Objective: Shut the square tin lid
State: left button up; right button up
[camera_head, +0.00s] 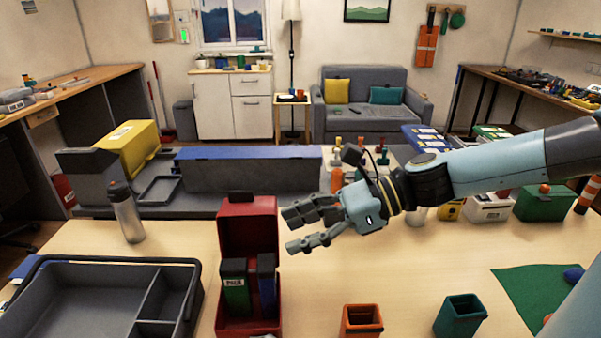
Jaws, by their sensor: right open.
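The square tin is the red box (248,326) on the table in front of me. Its red lid (247,222) stands open, upright at the back edge of the tin. A green pack (235,288) and a blue pack (266,286) stand inside the tin. My right gripper (289,231) comes in from the right and is open and empty. In the picture its fingertips are just right of the lid; I cannot tell whether they touch it. My left gripper is not in view.
A grey divided tray (85,262) lies left of the tin, with a steel bottle (126,215) behind it. An orange cup (361,321) and a teal cup (460,316) stand to the right. A long grey-blue box (245,172) stands behind.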

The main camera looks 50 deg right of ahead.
aim_at(247, 224)
jog(key=k+j, duration=0.35)
jog(key=j, duration=0.15)
jog(key=k+j, duration=0.35)
jog(key=j, duration=0.2)
jog(key=k+j, duration=0.35)
jog(key=j, duration=0.15)
